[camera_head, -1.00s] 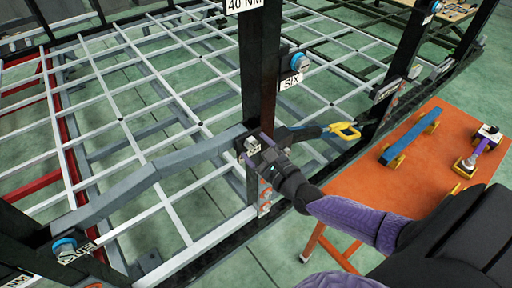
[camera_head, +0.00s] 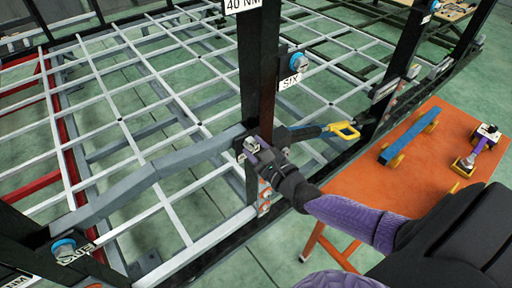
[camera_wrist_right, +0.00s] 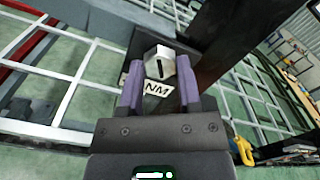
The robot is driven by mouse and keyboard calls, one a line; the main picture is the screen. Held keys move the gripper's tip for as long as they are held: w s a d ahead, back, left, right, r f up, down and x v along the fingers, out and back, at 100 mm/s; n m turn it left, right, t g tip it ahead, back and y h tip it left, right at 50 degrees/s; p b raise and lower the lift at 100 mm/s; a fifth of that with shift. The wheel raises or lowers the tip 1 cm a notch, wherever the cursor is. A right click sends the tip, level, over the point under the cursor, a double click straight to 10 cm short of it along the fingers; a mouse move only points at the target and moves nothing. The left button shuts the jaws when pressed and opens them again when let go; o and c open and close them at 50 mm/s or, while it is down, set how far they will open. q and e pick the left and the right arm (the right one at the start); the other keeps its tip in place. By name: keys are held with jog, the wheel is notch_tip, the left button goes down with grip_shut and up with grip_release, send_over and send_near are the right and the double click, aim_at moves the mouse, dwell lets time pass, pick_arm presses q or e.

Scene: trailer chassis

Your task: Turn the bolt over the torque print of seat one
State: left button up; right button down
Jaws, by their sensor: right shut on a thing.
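A silver hex-headed bolt (camera_wrist_right: 160,63) with a dark mark on its face sits at the dark upright post in the right wrist view. A white print ending in "NM" (camera_wrist_right: 157,90) shows just beneath it, partly hidden. My right gripper (camera_head: 247,148) is shut on the bolt, with its purple fingers on either side of the head; the gripper also shows in the right wrist view (camera_wrist_right: 160,85). In the head view the bolt is small and mostly covered by the fingers. No label reading "one" is clearly legible. My left gripper is not in view.
A blue-headed bolt (camera_head: 298,61) sits above a "SIX" label (camera_head: 290,83). Another blue-headed bolt (camera_head: 63,248) is at lower left. An orange table (camera_head: 370,185) on the right holds a blue bar (camera_head: 410,135) and a purple-and-white tool (camera_head: 478,147). Grey frame bars surround the post.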

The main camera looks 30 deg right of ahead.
jog(key=n, duration=0.5)
jog(key=n+p, duration=0.1)
jog(key=n, duration=0.4)
jog(key=shift+s+a+n, duration=0.1)
jog(key=shift+n, duration=0.3)
jog(key=n, duration=0.5)
jog(key=shift+f+p, duration=0.1)
jog(key=shift+p, duration=0.25)
jog(key=n, duration=0.6)
jog(key=shift+p, duration=0.35)
jog(key=n, duration=0.9)
jog(key=shift+d+p, duration=0.2)
jog(key=shift+p, duration=0.15)
jog(key=n, duration=0.4)
jog(key=shift+d, duration=0.1)
jog(key=shift+n, duration=2.4)
